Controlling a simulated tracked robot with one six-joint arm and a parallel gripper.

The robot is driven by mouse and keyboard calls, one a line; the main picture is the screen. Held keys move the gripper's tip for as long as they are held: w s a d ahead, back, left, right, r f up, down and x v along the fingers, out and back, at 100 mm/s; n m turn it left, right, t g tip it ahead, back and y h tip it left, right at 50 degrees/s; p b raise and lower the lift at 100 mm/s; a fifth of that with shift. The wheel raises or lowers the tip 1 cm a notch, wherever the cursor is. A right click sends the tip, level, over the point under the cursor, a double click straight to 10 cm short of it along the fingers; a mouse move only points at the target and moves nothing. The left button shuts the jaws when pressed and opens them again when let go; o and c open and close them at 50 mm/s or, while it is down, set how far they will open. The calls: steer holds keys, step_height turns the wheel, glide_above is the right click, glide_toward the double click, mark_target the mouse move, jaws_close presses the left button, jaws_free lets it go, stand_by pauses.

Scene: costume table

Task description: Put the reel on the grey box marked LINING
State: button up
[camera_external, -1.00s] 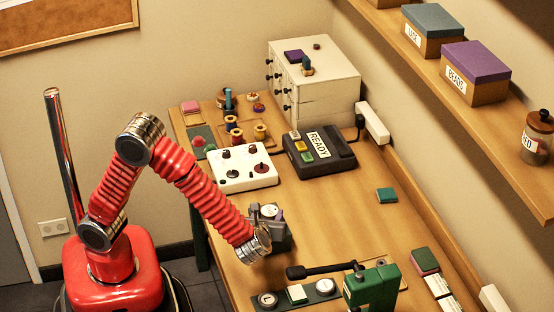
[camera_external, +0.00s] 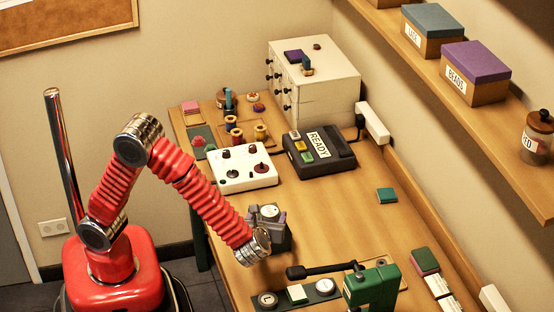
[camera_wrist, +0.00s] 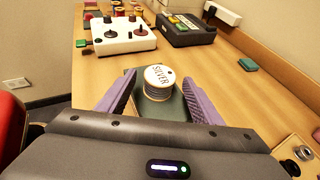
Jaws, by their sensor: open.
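The reel (camera_wrist: 159,82), white with a SILVER label on top, stands upright on a flat dark grey-green surface (camera_wrist: 180,112) in the wrist view. I see no LINING marking on that surface, so I cannot tell whether it is the grey box. My gripper (camera_wrist: 158,78) is open, with a mauve finger on each side of the reel and a visible gap on both sides. The external view shows the pale top of the reel (camera_external: 270,211) at my gripper (camera_external: 268,216), near the table's left edge.
A white control panel (camera_external: 244,168) and a dark device marked READY (camera_external: 319,152) stand behind. A green machine (camera_external: 372,287) and a button strip (camera_external: 297,294) are in front. Boxes marked LACE (camera_external: 433,30) and BEADS (camera_external: 475,73) sit on the shelf. The table's right middle is mostly clear.

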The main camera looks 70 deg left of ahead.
steer(key=v, duration=1)
steer(key=shift+s+d, duration=0.2)
steer(key=shift+d, duration=0.05)
steer(key=shift+r, duration=0.1)
steer(key=s+a+r+n+h, duration=0.4)
steer(key=s+a+n+h, duration=0.8)
steer(key=n, duration=1.1)
steer(key=s+a, duration=0.4)
steer(key=shift+s+a, duration=0.2)
steer(key=shift+a, duration=0.1)
steer(key=shift+r, duration=0.1)
